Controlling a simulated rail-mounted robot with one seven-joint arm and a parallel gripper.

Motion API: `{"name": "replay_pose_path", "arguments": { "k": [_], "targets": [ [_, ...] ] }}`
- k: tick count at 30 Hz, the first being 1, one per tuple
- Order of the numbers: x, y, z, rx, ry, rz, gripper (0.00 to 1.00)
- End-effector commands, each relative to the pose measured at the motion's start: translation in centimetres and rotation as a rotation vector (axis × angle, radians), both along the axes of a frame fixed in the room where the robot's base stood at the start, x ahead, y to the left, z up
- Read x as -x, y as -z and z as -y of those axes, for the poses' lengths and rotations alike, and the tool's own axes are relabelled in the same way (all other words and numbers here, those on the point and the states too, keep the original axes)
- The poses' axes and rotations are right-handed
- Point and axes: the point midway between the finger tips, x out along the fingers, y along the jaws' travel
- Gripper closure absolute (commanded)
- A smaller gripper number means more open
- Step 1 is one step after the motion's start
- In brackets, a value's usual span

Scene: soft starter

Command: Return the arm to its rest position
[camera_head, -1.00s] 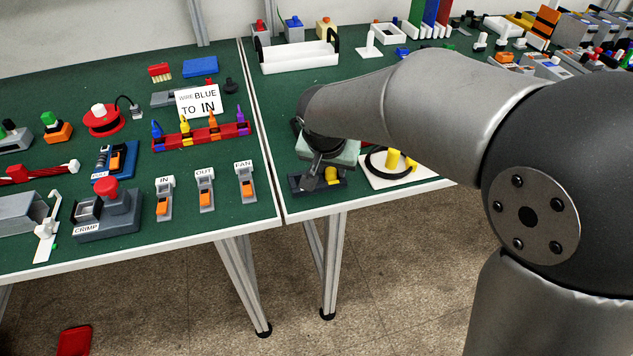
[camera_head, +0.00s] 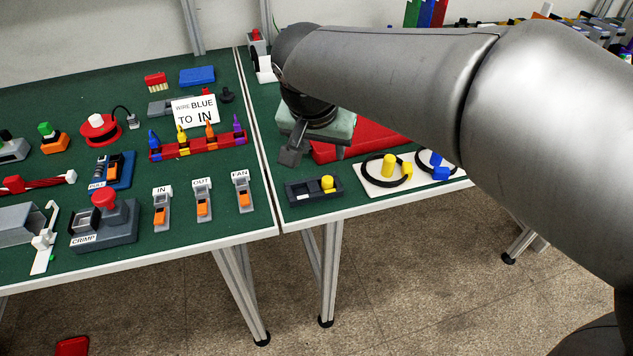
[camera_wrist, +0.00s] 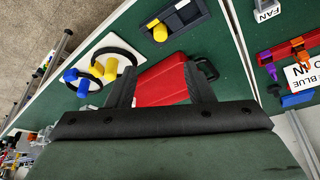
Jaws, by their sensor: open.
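My gripper (camera_head: 292,157) hangs over the left part of the right-hand table (camera_head: 262,132) in the head view, above a red case (camera_head: 362,139). In the wrist view my gripper (camera_wrist: 160,85) has its two dark fingers spread wide apart, with nothing between them. The red case (camera_wrist: 162,82) shows beyond and between the fingers, on the green table top. My arm spans the upper right of the head view and hides much of the table behind it.
A dark tray (camera_head: 313,191) with a yellow knob lies at the table's front edge. Beside it is a white board (camera_head: 376,183) with black cable loops and yellow and blue plugs. The left table (camera_head: 130,184) holds several connectors, a crimp unit (camera_head: 105,219) and a sign (camera_head: 196,111).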

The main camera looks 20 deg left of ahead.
Motion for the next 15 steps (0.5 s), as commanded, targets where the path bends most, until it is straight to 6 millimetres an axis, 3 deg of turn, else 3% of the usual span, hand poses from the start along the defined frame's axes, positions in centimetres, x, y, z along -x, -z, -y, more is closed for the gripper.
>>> {"name": "replay_pose_path", "arguments": {
  "k": [6,15],
  "targets": [
    [1.3,-3.1,0.0,0.0,0.001,0.001,0.53],
    [1.6,-3.8,0.6,0.005,0.004,-0.007,0.53]
  ]
}}
